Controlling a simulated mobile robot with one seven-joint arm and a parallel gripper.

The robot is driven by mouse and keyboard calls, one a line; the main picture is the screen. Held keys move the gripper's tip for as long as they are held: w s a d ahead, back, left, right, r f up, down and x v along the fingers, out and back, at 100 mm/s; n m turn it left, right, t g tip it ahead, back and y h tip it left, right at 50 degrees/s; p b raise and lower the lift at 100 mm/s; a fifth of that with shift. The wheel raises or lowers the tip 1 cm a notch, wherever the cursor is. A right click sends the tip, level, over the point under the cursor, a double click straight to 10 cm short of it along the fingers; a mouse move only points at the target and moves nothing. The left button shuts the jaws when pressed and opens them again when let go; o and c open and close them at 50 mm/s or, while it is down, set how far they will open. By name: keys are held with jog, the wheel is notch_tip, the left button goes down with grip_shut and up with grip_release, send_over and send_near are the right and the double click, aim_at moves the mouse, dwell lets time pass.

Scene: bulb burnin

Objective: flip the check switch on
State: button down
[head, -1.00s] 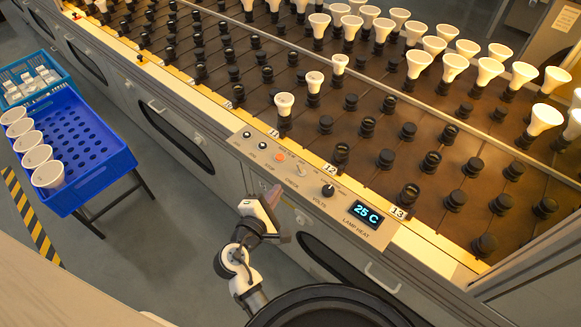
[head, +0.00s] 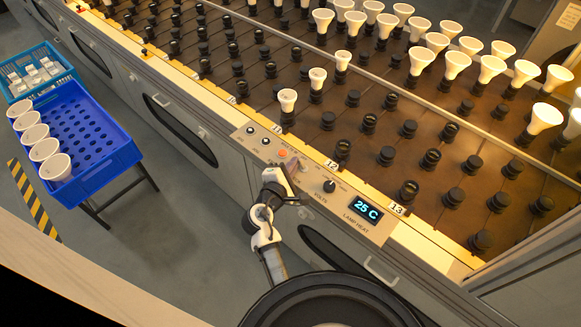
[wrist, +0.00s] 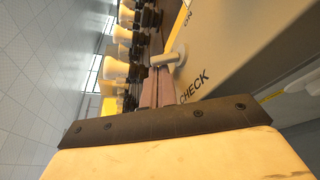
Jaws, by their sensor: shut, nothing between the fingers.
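The check switch (wrist: 174,57) is a pale toggle lever on the front control panel, between the word CHECK and an ON mark in the wrist view. My gripper (wrist: 157,75) is shut and empty. Its pinkish fingertips are right at the lever, on the CHECK side of it; they look to be touching it, but a tiny gap cannot be ruled out. In the head view my gripper (head: 291,178) is over the panel's front edge and largely hides the switch.
The panel (head: 315,192) also has a red button (head: 282,153), a volts knob (head: 329,186) and a display reading 25 C (head: 366,209). Behind it is a rack of sockets, some with bulbs (head: 287,98). A blue crate (head: 97,160) with several bulbs stands at left.

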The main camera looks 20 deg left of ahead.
jog(key=shift+f+b, duration=0.1)
jog(key=shift+b, duration=0.3)
jog(key=shift+s+d+r+m+b, duration=0.1)
jog(key=shift+d+r+m+b, duration=0.1)
jog(key=shift+m+b, duration=0.65)
jog(key=shift+t+b, duration=0.3)
jog(key=shift+b, duration=0.1)
jog(key=m+b, duration=0.1)
jog(key=b, duration=0.2)
jog(key=m+t+b, duration=0.1)
jog(key=m+b, duration=0.1)
jog(key=b, duration=0.1)
jog(key=shift+s+d+f+b, duration=0.1)
jog(key=shift+d+f+b, duration=0.05)
jog(key=shift+d+b, duration=0.25)
jog(key=m+b, duration=0.1)
jog(key=b, duration=0.1)
jog(key=m+t+b, duration=0.1)
jog(key=b, duration=0.1)
jog(key=shift+s+d+r+m, duration=0.15)
jog(key=shift+d+r+m, duration=0.05)
jog(key=shift+d+m, duration=0.15)
jog(key=shift+d+r+m+b, duration=0.15)
jog(key=shift+r+m+b, duration=0.1)
jog(key=shift+m+b, duration=0.4)
jog(key=shift+s+r, duration=0.1)
jog(key=shift+r, duration=0.1)
jog(key=shift+s+f, duration=0.1)
